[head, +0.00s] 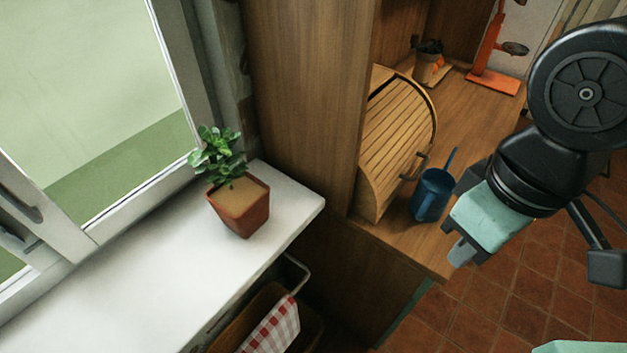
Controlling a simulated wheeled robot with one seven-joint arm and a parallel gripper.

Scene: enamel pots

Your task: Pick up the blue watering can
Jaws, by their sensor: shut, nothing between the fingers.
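The blue watering can (431,196) stands on the wooden counter, near its front edge and just right of the wooden bread box. Its thin spout or handle points up at the upper right. My gripper (460,252) is at the right of the can, over or just past the counter's edge, with its fingertips pointing down and left. The gripper is shut and empty. From this view I cannot tell its exact height or distance from the can. The gripper body may hide a little of the can's right side.
The slatted bread box (393,130) stands against the can's left. A potted plant (240,205) stands on the white sill (140,285). A checked towel (272,328) hangs below.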

